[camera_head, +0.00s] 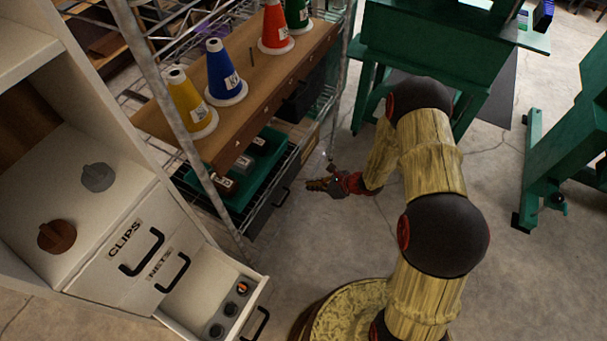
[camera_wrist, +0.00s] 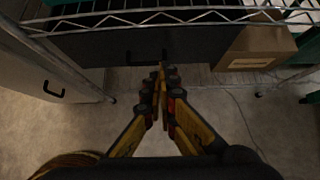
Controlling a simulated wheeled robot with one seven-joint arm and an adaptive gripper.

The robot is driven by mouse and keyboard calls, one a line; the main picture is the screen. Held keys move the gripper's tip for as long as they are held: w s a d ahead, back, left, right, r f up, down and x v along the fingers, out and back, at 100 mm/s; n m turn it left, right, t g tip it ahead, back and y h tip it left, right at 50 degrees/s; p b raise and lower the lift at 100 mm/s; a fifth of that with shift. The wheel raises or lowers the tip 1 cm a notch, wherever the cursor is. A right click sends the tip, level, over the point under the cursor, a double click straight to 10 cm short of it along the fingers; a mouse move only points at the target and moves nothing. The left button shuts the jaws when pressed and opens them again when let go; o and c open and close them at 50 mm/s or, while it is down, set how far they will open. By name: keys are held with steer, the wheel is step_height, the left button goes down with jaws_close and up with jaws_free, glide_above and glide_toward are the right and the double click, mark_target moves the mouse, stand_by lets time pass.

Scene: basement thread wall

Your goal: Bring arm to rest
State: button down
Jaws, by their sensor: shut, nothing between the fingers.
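My gripper (camera_head: 318,185) hangs above the concrete floor in the head view, in front of the wire rack. My arm reaches up from the base, bends at the top and comes down to the gripper. In the wrist view my gripper (camera_wrist: 163,78) has its fingers together, with nothing between them. The fingertips show against a dark drawer front with a handle, under the rack's wire shelf; I cannot tell how far apart they are.
Yellow (camera_head: 190,105), blue (camera_head: 223,72), red (camera_head: 274,28) and green (camera_head: 297,12) thread cones stand on the rack's wooden board (camera_head: 262,82). A white cabinet (camera_head: 110,215) at left has an open lower drawer (camera_head: 205,295). Green machine stands (camera_head: 465,65) are at right. A cardboard box (camera_wrist: 254,48) sits low on the rack.

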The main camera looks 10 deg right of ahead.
steer(key=s+a+r+n+g+y, duration=0.1)
steer(key=s+a+n+g, duration=0.25)
steer(key=s, duration=0.45)
steer(key=s+r+n+g, duration=0.3)
steer(key=s+r+n, duration=0.35)
steer(key=r, duration=0.35)
steer(key=s+d+r+n+t+h, duration=0.2)
steer(key=s+d+r+n, duration=0.1)
steer(key=r, duration=0.9)
steer(key=s+d+r+n+t+h, duration=0.2)
steer(key=s+r+n, duration=0.4)
steer(key=r, duration=0.6)
steer(key=s+d+r+n+t+h, duration=0.2)
steer(key=s+d+r+n+h, duration=0.2)
steer(key=r, duration=0.8)
steer(key=n, duration=0.2)
steer(key=shift+s+r+n, duration=0.15)
steer(key=shift+s+n, duration=0.15)
steer(key=shift+s, duration=0.1)
